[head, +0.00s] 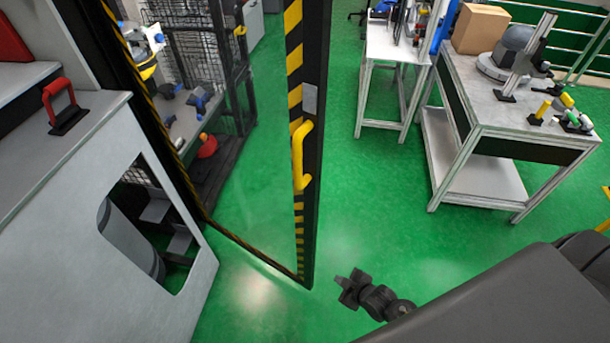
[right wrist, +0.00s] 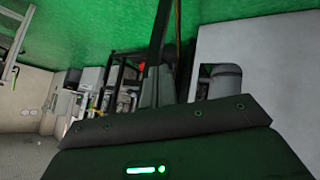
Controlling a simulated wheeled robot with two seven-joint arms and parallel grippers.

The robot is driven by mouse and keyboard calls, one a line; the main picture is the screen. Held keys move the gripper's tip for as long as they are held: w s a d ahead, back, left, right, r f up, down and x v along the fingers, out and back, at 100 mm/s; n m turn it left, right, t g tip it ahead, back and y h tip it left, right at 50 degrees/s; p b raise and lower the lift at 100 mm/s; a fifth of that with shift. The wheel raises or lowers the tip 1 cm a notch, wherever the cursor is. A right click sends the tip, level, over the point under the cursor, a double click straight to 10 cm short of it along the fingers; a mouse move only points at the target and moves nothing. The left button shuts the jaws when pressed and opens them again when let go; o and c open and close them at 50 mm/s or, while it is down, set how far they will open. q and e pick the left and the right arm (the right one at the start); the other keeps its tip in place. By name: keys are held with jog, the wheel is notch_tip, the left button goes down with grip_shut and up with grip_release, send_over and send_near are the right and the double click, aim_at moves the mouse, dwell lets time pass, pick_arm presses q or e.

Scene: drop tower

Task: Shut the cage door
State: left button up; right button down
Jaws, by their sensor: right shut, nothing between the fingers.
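The cage door (head: 309,200) stands swung out from the grey machine, with a see-through panel and a black-and-yellow striped edge. Its yellow handle (head: 302,155) is upright on that edge. The panel's bottom runs from the machine side toward the lower middle of the head view. My right gripper (head: 353,288) is at the lower middle right, to the right of the door's lower corner and apart from it in the picture. It is shut and empty, and nowhere near the handle. My left gripper is not in view.
The grey machine housing (head: 75,190) with a red handle (head: 64,105) fills the left. A black mesh cage (head: 205,60) stands behind the door. A metal workbench (head: 465,90) with a cardboard box (head: 480,28) is at right. Green floor (head: 360,215) lies clear between door and bench.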

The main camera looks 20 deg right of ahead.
aim_at(306, 181)
jog(key=w+r+n+t+y+b, duration=0.1)
jog(key=w+r+n+t, duration=0.25)
jog(key=r, duration=0.85)
jog(key=w+r+n+t+y, duration=0.1)
jog(key=w+r+n+t, duration=0.2)
jog(key=r, duration=0.9)
jog(key=s+a+r+n+t+y, duration=0.15)
jog(key=r+n, duration=0.25)
jog(key=r, duration=0.5)
jog(key=s+a+r+n+y, duration=0.1)
jog(key=a+r+n, duration=0.15)
jog(key=r, duration=0.55)
jog(key=shift+n, duration=0.3)
jog(key=x, duration=0.3)
jog(key=p+x, duration=0.1)
jog(key=x, duration=0.2)
jog(key=d+p+x, duration=0.1)
jog(key=x, duration=0.2)
jog(key=shift+w+r, duration=0.25)
jog(key=shift+w, duration=0.1)
jog(key=shift+w+a+f, duration=0.1)
jog(key=shift+w+a, duration=0.05)
jog(key=shift+w, duration=0.2)
